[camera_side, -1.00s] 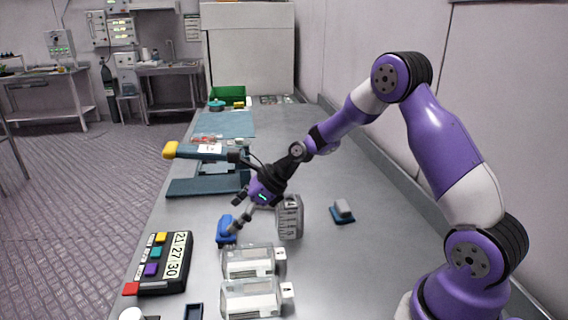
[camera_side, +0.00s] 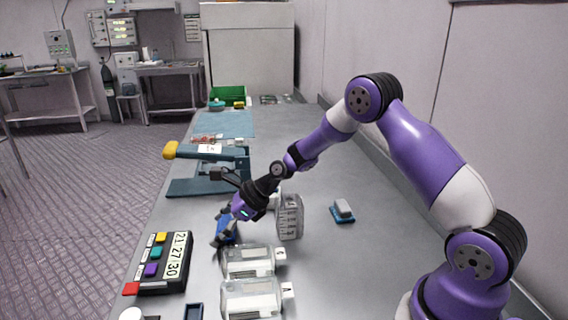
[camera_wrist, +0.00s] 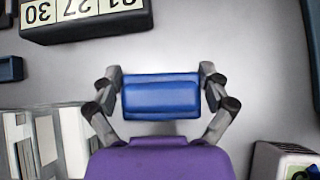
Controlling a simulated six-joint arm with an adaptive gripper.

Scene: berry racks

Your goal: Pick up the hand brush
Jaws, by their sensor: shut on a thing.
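A blue block-shaped thing (camera_wrist: 160,97), which I take for the hand brush, lies between the two fingers of my gripper (camera_wrist: 159,82) in the wrist view. A finger is against each of its short ends. No bristles show from above. In the side view my gripper (camera_side: 226,238) is low over the table, and the blue thing (camera_side: 229,226) is partly hidden behind the fingers. I cannot tell whether its underside touches the table.
Clear boxes (camera_side: 250,262) stand close in front, and a grey upright container (camera_side: 290,216) stands to the right. A number panel (camera_side: 163,262) is on the left, a blue press-like device (camera_side: 215,187) behind. A small grey-and-blue block (camera_side: 343,211) lies right, with bare table around it.

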